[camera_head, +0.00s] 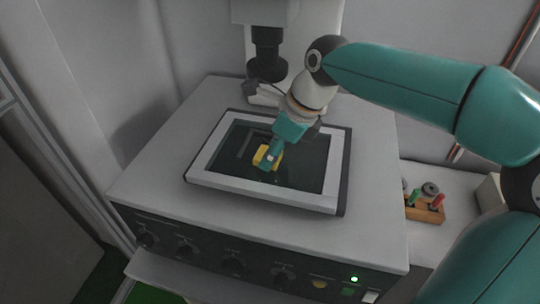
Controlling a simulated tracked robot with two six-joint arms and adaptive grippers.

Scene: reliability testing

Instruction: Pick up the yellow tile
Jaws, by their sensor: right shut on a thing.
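The yellow tile (260,155) is over the dark panel of the framed tray (285,195) on top of the grey machine. My right gripper (268,160) reaches down from the upper right and is shut on the tile. One finger covers part of the tile. I cannot tell whether the tile still touches the dark panel. My left gripper is not in view.
A microscope-like column (266,55) stands behind the tray. Knobs and a lit green light (354,279) line the machine's front. A wooden block with coloured pegs (425,208) is on the right-hand bench. The machine top left of the tray is clear.

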